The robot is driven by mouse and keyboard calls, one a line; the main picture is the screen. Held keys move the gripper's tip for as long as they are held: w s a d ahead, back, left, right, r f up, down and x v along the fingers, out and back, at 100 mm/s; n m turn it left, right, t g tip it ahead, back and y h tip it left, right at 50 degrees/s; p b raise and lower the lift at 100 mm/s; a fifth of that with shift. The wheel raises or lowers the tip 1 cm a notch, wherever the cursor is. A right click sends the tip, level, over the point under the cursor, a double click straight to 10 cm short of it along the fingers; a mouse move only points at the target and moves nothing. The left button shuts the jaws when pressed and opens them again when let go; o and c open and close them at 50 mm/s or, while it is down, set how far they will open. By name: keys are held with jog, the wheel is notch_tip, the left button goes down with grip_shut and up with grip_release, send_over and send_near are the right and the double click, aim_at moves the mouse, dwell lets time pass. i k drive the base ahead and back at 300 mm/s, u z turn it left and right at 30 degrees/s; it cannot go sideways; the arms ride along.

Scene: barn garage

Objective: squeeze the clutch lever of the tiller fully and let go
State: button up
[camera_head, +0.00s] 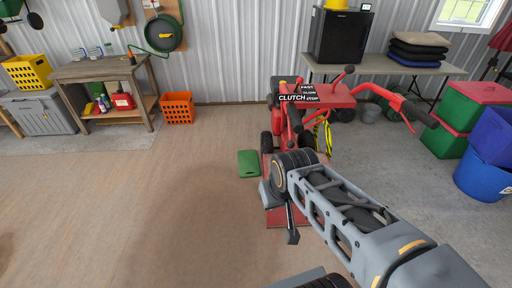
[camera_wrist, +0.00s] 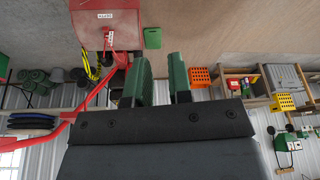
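The red tiller (camera_head: 340,97) stands ahead with its handlebars spread toward me, and a black sign on it reads CLUTCH (camera_head: 297,92). A black grip (camera_head: 428,118) ends the right handlebar. I cannot clearly tell the clutch lever from the dark bars and grips near the sign. In the wrist view, which looks upside down, the tiller's red body (camera_wrist: 105,22) is at the top left and a red handlebar tube (camera_wrist: 80,108) runs left of my gripper. My gripper (camera_wrist: 162,82) has two green fingers apart with nothing seen between them; its fingertips are hidden in the head view.
A green pad (camera_head: 248,163) lies on the floor left of the tiller. An orange crate (camera_head: 178,107) and a wooden workbench (camera_head: 104,70) stand at the back left. A table (camera_head: 440,69) and stacked red-green bins (camera_head: 450,117) are at the right. The left floor is clear.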

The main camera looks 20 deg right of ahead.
aim_at(290, 144)
jog(key=u, duration=0.45)
jog(key=i, duration=3.5)
jog(key=z, duration=3.75)
